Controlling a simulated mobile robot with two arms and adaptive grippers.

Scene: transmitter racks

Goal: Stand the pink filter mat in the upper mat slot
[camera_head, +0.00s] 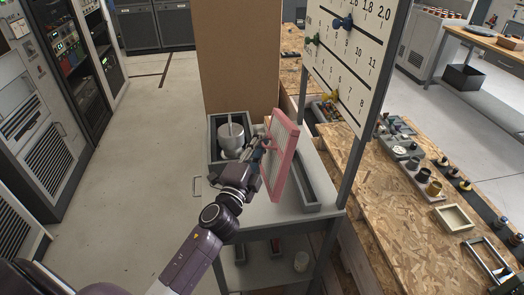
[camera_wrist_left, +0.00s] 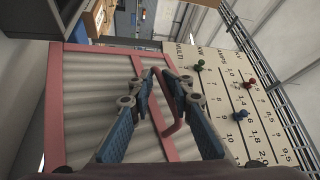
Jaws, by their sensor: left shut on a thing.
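The pink filter mat (camera_head: 284,150) has a pink frame and a pale ribbed face. It is held upright and slightly tilted above the grey table unit. My left gripper (camera_head: 265,143) is shut on the mat's pink handle. In the left wrist view the gripper (camera_wrist_left: 162,84) is at the handle (camera_wrist_left: 177,128), with the mat's ribbed face (camera_wrist_left: 88,100) behind it. A long narrow grey trough (camera_head: 327,190) lies on the unit's top, just right of the mat; it looks like the upper slot. The mat hides part of it. My right gripper is not in view.
A grey bin (camera_head: 214,152) with a pale funnel-like vessel (camera_head: 231,140) stands left of the mat. A brown panel (camera_head: 238,60) rises behind. A white numbered board (camera_head: 350,50) on posts stands close on the right. A lower shelf (camera_head: 255,270) holds reddish items.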

